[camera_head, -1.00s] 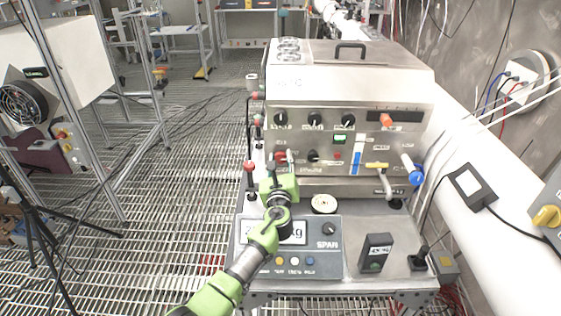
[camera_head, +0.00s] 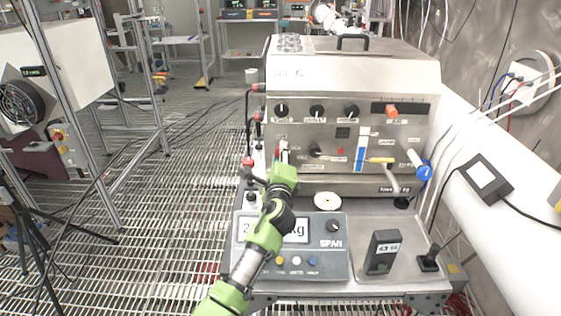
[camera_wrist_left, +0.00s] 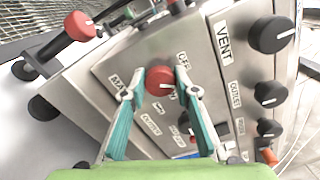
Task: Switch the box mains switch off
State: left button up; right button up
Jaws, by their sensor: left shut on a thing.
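The box (camera_head: 352,78) is a steel cabinet with knobs, levers and a display on its front panel. Its mains switch is a red knob (camera_wrist_left: 160,80) at the panel's left, beside an "OFF" label and a partly hidden label starting "MA". My left gripper (camera_wrist_left: 159,93) has its teal fingertips on both sides of the red knob and is shut on it. In the head view my left gripper (camera_head: 284,164) reaches the panel's lower left and hides most of the switch. The small indicator window (camera_head: 343,132) on the panel is dark. My right gripper is not in view.
A scale (camera_head: 335,262) with a display and SPAN knob lies below my left arm. A small dark box (camera_head: 382,251) stands to its right. Red-topped knobs line the cabinet's left side.

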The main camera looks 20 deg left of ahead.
pick_arm(q)
jog(key=shift+f+n+b, duration=0.15)
jog(key=shift+n+b, duration=1.8)
jog(key=shift+n, duration=1.35)
jog(key=o, duration=1.1)
jog(key=v, duration=1.2)
